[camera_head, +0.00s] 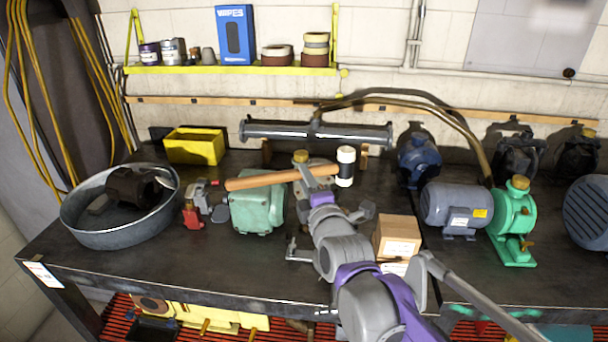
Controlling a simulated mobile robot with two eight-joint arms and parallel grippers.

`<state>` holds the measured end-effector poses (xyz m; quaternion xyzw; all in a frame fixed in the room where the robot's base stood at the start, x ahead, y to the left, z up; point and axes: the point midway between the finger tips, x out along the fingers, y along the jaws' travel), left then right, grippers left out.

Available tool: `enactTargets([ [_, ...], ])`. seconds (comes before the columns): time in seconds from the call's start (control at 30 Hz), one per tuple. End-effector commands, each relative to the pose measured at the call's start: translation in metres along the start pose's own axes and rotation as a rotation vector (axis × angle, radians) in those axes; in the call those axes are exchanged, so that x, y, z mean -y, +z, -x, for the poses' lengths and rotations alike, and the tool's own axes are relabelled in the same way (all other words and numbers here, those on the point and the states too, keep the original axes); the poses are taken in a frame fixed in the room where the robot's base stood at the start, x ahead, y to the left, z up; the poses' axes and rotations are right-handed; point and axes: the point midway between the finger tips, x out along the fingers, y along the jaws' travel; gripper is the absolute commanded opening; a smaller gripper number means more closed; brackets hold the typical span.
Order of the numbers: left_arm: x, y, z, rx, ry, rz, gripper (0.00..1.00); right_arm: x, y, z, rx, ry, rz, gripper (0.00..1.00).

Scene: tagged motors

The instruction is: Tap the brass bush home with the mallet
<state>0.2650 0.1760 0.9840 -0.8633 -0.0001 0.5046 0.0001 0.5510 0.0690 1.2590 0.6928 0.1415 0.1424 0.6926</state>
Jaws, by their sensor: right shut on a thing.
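The mallet's wooden handle (262,179) lies level across the middle of the camera_head view, above the bench. Its head (345,166), white with dark ends, is at the handle's right end. My right gripper (308,178) is shut on the handle near the head. A green housing (257,207) stands on the bench below the handle. A small yellowish round part (300,156) shows just behind the handle; I cannot tell whether it is the brass bush. My right arm hides part of the bench. My left gripper is not in view.
A round metal tub (82,222) holding a dark motor stands at the left. A yellow bin (194,147) is behind it. A cardboard box (397,237) sits right of my arm. A grey motor (450,207) and green pump (513,222) stand further right. The front left bench is clear.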

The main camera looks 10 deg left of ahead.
Motion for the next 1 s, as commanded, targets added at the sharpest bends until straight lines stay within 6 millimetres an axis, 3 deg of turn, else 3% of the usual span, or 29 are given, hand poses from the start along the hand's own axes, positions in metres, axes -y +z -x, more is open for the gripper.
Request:
enactTargets([
  [0.5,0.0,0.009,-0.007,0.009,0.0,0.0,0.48,0.046,0.0,0.0,0.001,0.001,0.001,0.0],
  [1.0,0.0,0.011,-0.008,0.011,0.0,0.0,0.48,0.053,0.0,0.0,0.0,0.002,0.001,0.0],
])
